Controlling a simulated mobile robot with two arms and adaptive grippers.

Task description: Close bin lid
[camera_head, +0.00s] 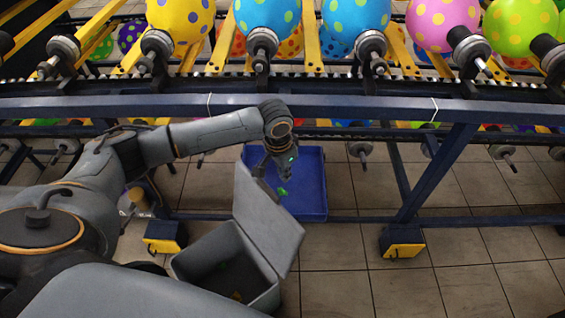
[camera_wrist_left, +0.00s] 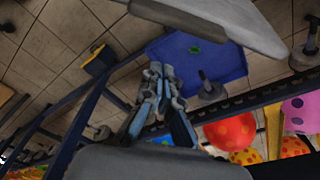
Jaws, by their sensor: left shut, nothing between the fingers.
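Whether the gripper touches the lid cannot be told. My right gripper is not in view.
A blue tray (camera_head: 313,185) lies on the floor behind the lid, with a small green piece in it. A dark blue frame (camera_head: 350,108) carrying balloons on holders crosses behind my arm. Yellow-and-black feet (camera_head: 402,243) stand on the floor. Tiled floor right of the bin is clear.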

